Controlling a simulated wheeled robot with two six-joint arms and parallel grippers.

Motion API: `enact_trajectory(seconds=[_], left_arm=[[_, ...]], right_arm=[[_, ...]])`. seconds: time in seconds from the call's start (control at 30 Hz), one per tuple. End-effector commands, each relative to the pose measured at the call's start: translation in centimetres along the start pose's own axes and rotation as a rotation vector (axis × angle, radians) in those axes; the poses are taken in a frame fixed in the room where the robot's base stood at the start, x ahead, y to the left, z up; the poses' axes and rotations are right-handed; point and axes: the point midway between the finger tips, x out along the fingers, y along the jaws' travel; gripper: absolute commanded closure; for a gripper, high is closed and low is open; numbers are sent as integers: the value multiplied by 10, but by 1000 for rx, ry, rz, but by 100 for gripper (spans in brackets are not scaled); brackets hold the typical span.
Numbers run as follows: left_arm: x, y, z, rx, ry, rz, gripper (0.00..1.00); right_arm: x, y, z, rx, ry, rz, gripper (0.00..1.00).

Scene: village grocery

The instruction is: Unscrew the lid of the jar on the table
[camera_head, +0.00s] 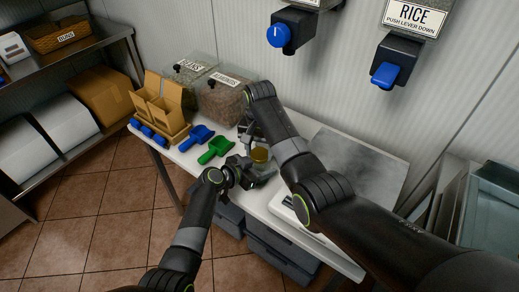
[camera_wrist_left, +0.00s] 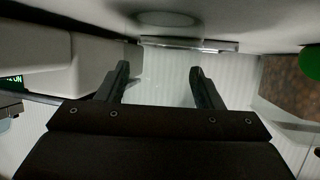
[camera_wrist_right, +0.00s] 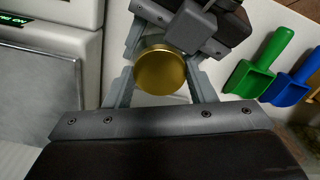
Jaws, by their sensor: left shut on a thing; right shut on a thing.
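A jar with a gold lid (camera_head: 259,155) stands on the table; the lid also shows in the right wrist view (camera_wrist_right: 160,72). My right gripper (camera_wrist_right: 160,58) comes down from above and is shut on the lid, one finger on each side. My left gripper (camera_head: 258,172) reaches in low from the front and is shut on the jar's body below the lid. The left wrist view shows its fingers (camera_wrist_left: 160,80) apart, with clear glass hard to make out between them. The jar's body is mostly hidden by the grippers.
A green scoop (camera_head: 215,150) and a blue scoop (camera_head: 197,137) lie left of the jar on the white table (camera_head: 255,200). Bins of dry goods (camera_head: 222,98) and an open cardboard box (camera_head: 163,104) stand behind. A scale with a metal plate (camera_head: 352,165) is on the right.

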Motion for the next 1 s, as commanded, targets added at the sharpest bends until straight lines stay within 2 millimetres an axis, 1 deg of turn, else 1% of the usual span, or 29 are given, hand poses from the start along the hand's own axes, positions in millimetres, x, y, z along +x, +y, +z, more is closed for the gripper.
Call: enact_trajectory(seconds=[0.1, 0.17, 0.47, 0.5, 0.67, 0.9, 1.0], left_arm=[[0, 0, 0, 0, -1, -1, 100], [0, 0, 0, 0, -1, -1, 100], [0, 0, 0, 0, -1, -1, 100], [0, 0, 0, 0, -1, -1, 100], [0, 0, 0, 0, -1, -1, 100], [0, 0, 0, 0, -1, 0, 100], [0, 0, 0, 0, -1, 0, 100]], right_arm=[[0, 0, 0, -98, 0, 1, 77], [0, 0, 0, -126, 0, 1, 77], [0, 0, 0, -141, 1, 1, 77], [0, 0, 0, -141, 1, 1, 49], [0, 0, 0, -140, 1, 1, 28], [0, 0, 0, -139, 1, 0, 28], [-6, 0, -1, -139, 2, 0, 28]])
